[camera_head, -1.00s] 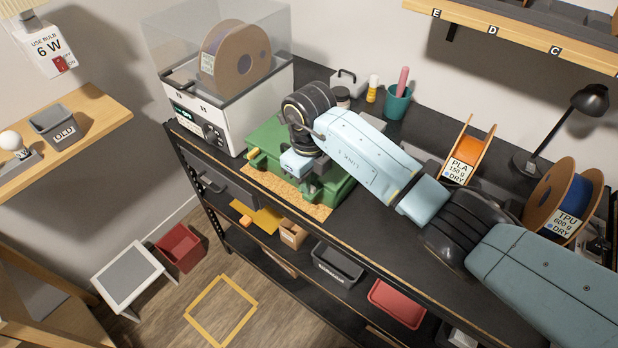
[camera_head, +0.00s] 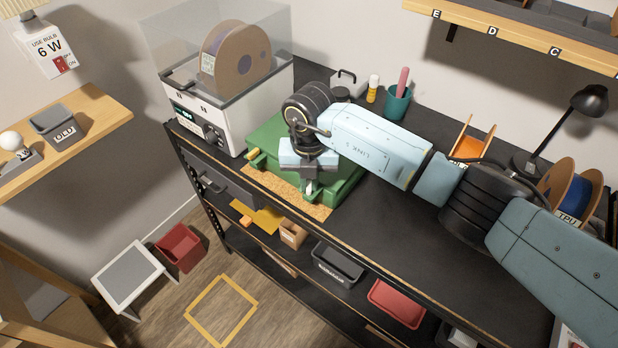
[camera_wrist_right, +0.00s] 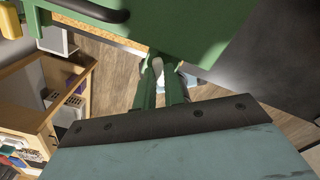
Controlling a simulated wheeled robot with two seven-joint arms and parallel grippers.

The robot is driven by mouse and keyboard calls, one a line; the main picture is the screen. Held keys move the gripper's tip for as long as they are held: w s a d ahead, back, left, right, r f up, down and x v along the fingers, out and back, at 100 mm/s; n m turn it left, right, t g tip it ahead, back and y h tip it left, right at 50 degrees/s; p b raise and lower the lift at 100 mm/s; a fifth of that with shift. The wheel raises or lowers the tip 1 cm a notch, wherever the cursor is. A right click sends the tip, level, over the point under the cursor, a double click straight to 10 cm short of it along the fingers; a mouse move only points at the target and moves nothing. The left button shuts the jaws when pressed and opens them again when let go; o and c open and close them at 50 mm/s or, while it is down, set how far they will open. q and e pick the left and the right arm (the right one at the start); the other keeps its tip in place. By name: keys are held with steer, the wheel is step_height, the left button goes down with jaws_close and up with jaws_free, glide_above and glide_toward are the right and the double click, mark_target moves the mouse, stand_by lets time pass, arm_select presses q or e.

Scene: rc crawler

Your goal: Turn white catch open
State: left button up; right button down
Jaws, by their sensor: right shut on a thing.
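The green case (camera_head: 268,140) stands on a cork mat (camera_head: 262,186) at the bench's front edge. It also fills the top of the right wrist view (camera_wrist_right: 195,28). The white catch (camera_head: 309,188) is at the right part of the case's front, mostly hidden by my right gripper (camera_head: 308,181). In the right wrist view my right gripper (camera_wrist_right: 161,76) is shut on the pale catch (camera_wrist_right: 158,66), with narrow green parts on both sides of it. A yellow catch (camera_head: 254,154) is at the case's left. My left gripper is out of view.
A white dryer (camera_head: 208,125) with a spool stands left of the case. Spools and a black lamp (camera_head: 590,100) stand at the right. The bench top (camera_head: 385,220) in front of my arm is clear.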

mark_target(309, 185)
steer(key=m, duration=0.3)
steer(key=shift+r+m, duration=0.15)
steer(key=shift+m, duration=0.15)
steer(key=shift+w+m+p, duration=0.1)
steer(key=shift+m+p, duration=0.35)
steer(key=shift+m, duration=1.25)
steer(key=c, duration=1.8)
jaws_free()
steer(key=shift+o, duration=0.2)
step_height(309, 185, up, 13)
steer(key=b, duration=0.1)
steer(key=shift+r+b, duration=0.15)
steer(key=shift+b, duration=0.25)
